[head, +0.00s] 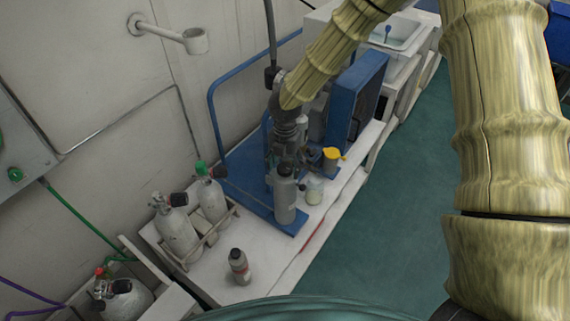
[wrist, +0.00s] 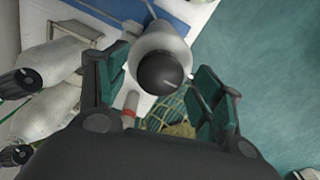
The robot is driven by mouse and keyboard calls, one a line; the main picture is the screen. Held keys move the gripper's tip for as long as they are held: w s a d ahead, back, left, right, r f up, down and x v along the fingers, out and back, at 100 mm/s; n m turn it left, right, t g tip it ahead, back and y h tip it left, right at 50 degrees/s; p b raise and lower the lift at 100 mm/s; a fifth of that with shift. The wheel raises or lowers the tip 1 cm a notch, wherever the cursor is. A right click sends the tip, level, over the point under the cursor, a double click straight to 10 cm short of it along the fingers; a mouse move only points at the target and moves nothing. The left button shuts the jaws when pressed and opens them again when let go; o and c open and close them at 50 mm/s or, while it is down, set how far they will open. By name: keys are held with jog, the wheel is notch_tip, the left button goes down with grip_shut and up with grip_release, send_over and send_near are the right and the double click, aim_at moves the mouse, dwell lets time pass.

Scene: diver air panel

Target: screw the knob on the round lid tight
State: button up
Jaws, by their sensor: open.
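A grey cylinder (head: 285,203) stands upright on the blue board on the white bench in the head view. In the wrist view the same grey cylinder (wrist: 158,38) has a round black knob-like top (wrist: 160,72) with a small white mark. My gripper (head: 284,155) is directly above this cylinder, with its fingers pointing down. In the wrist view my gripper (wrist: 158,88) is open, with one finger on each side of the black top and visible gaps on both sides. Whether a separate round lid lies under the black top cannot be told.
A glass jar (head: 314,190) and a yellow-topped item (head: 332,155) stand close by on the right. A dark-capped bottle (head: 239,267) stands toward the front. Gas cylinders (head: 178,230) stand in a rack on the left. A blue panel (head: 357,100) rises behind.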

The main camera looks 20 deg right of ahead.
jog(key=shift+f, duration=0.1)
jog(key=shift+c, duration=0.4)
jog(key=c, duration=0.9)
jog(key=shift+c, duration=0.2)
